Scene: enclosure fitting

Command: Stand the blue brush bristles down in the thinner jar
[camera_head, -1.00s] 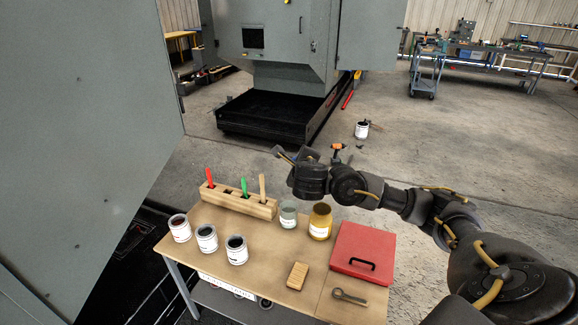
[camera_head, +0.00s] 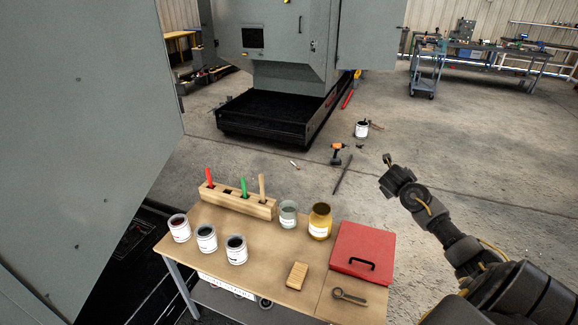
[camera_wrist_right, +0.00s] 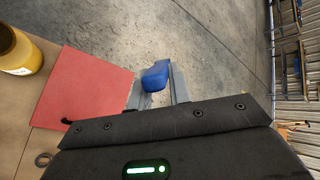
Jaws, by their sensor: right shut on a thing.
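My right gripper (camera_head: 388,158) is beyond the table's right side, over the floor. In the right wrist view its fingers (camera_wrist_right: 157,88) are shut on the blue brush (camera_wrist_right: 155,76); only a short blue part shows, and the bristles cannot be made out. A grey-green jar (camera_head: 288,215) and an amber jar (camera_head: 320,222) with white labels stand upright at the table's back; I cannot read which is the thinner jar. The amber one also shows in the right wrist view (camera_wrist_right: 20,52). My left gripper is not in view.
A wooden rack (camera_head: 236,202) holds red, green and tan-handled brushes, with an empty slot. Several open paint cans (camera_head: 206,238) stand at the front left. A wooden block (camera_head: 297,276), a red case (camera_head: 363,250) and a metal tool (camera_head: 349,297) lie to the right.

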